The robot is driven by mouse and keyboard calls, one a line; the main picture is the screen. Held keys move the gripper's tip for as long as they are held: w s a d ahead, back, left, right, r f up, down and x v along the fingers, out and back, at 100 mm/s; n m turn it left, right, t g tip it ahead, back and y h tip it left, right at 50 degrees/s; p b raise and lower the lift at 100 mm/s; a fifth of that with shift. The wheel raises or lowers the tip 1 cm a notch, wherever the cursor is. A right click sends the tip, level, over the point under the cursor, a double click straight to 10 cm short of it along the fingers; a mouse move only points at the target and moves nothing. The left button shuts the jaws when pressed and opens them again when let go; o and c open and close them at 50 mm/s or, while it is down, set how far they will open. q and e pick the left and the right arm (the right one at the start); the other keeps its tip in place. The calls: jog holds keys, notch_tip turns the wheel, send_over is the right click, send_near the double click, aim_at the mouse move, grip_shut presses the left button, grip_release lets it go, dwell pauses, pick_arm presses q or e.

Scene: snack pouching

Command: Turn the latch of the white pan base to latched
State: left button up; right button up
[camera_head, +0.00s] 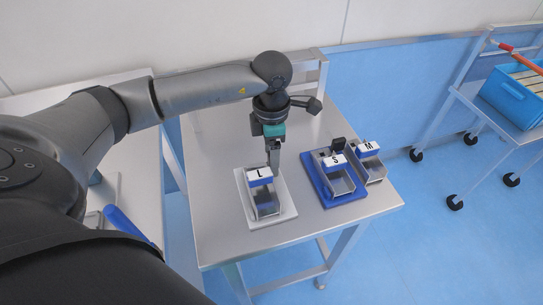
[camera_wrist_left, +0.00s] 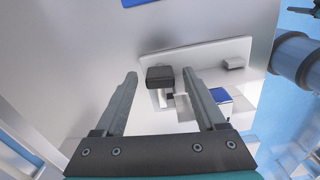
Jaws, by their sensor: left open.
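The white pan base (camera_head: 287,218) lies on the metal table and carries a metal pan (camera_head: 266,205) with a white label marked L. In the left wrist view the white base (camera_wrist_left: 212,57) shows with a dark block (camera_wrist_left: 160,77), which looks like its latch. My left gripper (camera_head: 274,170) points down at the back edge of this base. In the left wrist view its two fingers (camera_wrist_left: 160,75) are apart, with the dark block between their tips. Whether the fingers touch it cannot be told. In the head view the gripper hides the latch. My right gripper is not in view.
A blue pan base (camera_head: 352,198) with an S pan (camera_head: 341,182) and a black block (camera_head: 338,143) stands to the right, beside an M pan (camera_head: 371,163). A cart with a blue bin (camera_head: 510,100) is far right. The table's front left is clear.

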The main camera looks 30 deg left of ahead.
pick_arm(q)
jog(key=shift+f, duration=0.35)
grip_shut()
dwell(0.4)
